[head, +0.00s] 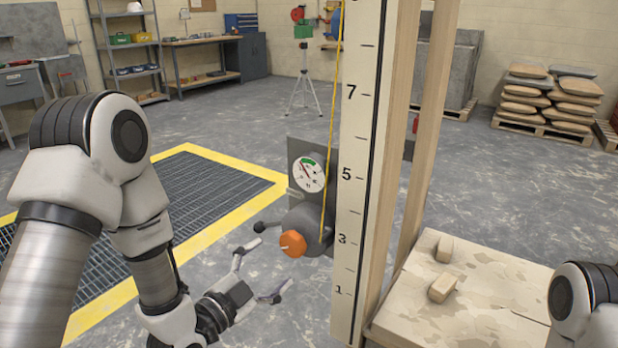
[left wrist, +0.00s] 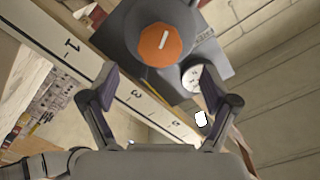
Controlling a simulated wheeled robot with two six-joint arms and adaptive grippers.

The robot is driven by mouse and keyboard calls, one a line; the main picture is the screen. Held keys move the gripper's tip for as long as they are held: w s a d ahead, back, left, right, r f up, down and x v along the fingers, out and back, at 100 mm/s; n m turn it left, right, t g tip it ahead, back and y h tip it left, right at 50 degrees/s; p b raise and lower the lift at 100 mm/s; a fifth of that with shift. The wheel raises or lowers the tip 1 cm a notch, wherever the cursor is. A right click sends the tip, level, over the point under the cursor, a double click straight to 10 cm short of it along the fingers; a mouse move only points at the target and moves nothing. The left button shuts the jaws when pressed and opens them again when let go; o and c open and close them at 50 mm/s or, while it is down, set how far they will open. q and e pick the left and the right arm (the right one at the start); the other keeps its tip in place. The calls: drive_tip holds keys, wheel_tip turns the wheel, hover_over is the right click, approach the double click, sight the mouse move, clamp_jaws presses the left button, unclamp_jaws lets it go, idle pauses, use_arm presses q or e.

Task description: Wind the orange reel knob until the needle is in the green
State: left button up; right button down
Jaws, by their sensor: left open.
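The orange reel knob (head: 293,244) faces me on the front of a grey drum (head: 310,220), with a pale mark across it. It also shows in the left wrist view (left wrist: 158,44), ahead of the fingers. Above the drum, a round white dial (head: 308,174) sits on a grey plate, with a green band near its top. Its thin needle points up and left; whether the tip touches the green is too small to tell. My left gripper (head: 268,267) is open and empty, just left of and below the knob, apart from it. My right gripper is out of view.
A tall numbered board (head: 357,180) stands right beside the reel, with a yellow line (head: 333,110) running down to the drum. A wooden platform (head: 490,295) bears two small blocks. A yellow-edged floor grate (head: 195,190) lies at left. A tripod (head: 305,85) stands behind.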

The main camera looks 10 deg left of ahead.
sight(289, 246)
use_arm(q)
drive_tip(key=w+n, duration=0.2)
drive_tip(key=n, duration=0.2)
drive_tip(key=w+d+n, duration=0.1)
drive_tip(key=w+n, duration=0.1)
drive_tip(key=n, duration=0.2)
drive_tip(key=w+d+n, duration=0.1)
drive_tip(key=w+n, duration=0.2)
drive_tip(key=n, duration=0.1)
drive_tip(key=shift+d+n+b, duration=0.25)
drive_tip(key=shift+n+b, duration=0.1)
drive_tip(key=shift+n, duration=0.05)
drive_tip(key=shift+c, duration=0.4)
drive_tip(key=c, duration=1.1)
